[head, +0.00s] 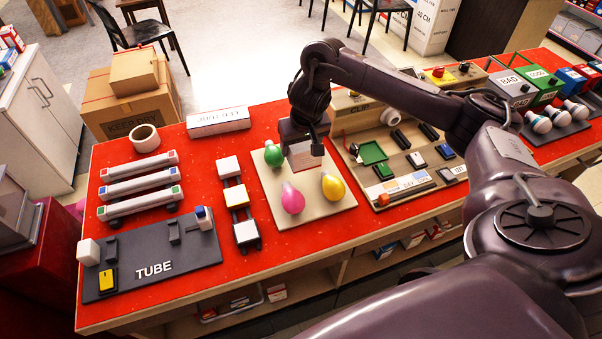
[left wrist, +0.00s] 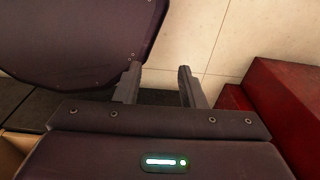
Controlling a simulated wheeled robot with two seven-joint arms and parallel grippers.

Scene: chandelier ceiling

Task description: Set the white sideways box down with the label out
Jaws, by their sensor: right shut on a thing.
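My right gripper (head: 305,138) reaches in from the right and is shut on a small pale box (head: 304,157). It holds the box over the back of the beige board (head: 320,204), among the bulbs. The gripper covers the top of the box, and I cannot make out a label on its visible face. A long white box (head: 219,121) with printing on its front lies at the table's back edge. My left gripper shows only in the left wrist view (left wrist: 158,82), open and empty, away from the table.
Green (head: 273,154), pink (head: 292,199) and yellow (head: 333,186) bulbs stand on the board close around the held box. A wooden tray (head: 400,165) of parts is to the right. White tubes (head: 138,187) and a grey TUBE panel (head: 150,262) are left. Red tabletop shows between them.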

